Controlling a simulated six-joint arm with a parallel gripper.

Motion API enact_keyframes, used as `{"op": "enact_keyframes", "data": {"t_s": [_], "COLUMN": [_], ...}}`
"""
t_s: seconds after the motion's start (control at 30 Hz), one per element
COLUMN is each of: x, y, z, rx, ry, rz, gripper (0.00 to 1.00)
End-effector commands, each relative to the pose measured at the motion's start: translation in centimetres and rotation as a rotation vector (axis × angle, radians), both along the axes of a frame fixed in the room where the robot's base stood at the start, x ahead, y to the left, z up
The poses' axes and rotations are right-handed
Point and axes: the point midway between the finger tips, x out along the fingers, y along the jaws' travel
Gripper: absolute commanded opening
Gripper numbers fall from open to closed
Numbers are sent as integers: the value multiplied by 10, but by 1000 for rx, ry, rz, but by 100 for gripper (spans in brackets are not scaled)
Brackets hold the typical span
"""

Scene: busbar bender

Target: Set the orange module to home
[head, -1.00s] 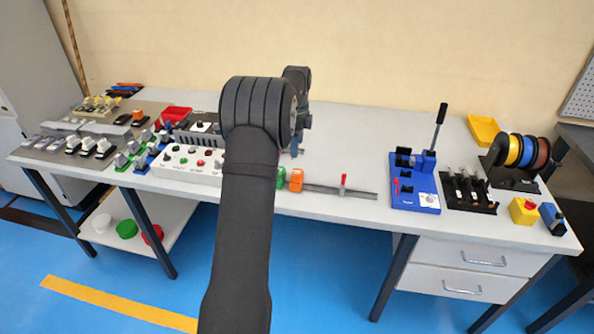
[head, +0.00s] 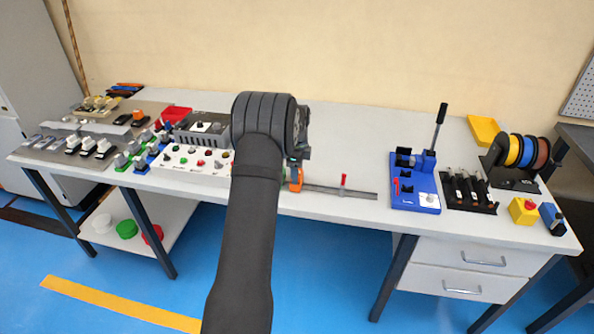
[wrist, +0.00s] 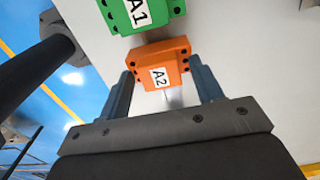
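The orange module (wrist: 158,64), labelled A2, lies between the two blue fingers of my gripper (wrist: 162,70) in the wrist view. The fingers stand at its two ends and look open, with at most a narrow gap; contact cannot be made out. In the head view the orange module (head: 296,176) shows at the left part of a grey rail (head: 335,190), partly covered by my arm. A green module (wrist: 140,10), labelled A1, is just beyond the orange one in the wrist view. My gripper is mostly hidden behind my arm in the head view.
A red upright piece (head: 343,181) stands on the rail to the right of the orange module. A blue press (head: 415,190) with a lever stands further right. A white control box (head: 190,160) is left of my arm. The table behind the rail is clear.

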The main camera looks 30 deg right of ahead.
Motion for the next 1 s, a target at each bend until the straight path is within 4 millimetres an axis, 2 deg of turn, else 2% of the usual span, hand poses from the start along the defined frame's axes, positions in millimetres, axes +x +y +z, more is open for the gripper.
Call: {"op": "enact_keyframes", "data": {"t_s": [0.03,0.2,0.3,0.43,0.63,0.87,0.9,1.0], "x": [0,0,0,5,24,25,26,25], "y": [0,0,0,5,23,25,25,25], "z": [0,0,0,0,1,1,1,1], "rx": [0,0,0,0,1,3,2,2], "ry": [0,0,0,0,1,-1,-2,-2], "rz": [0,0,0,2,3,1,1,1], "gripper": [50,16,0,0,0,0,41,61]}}
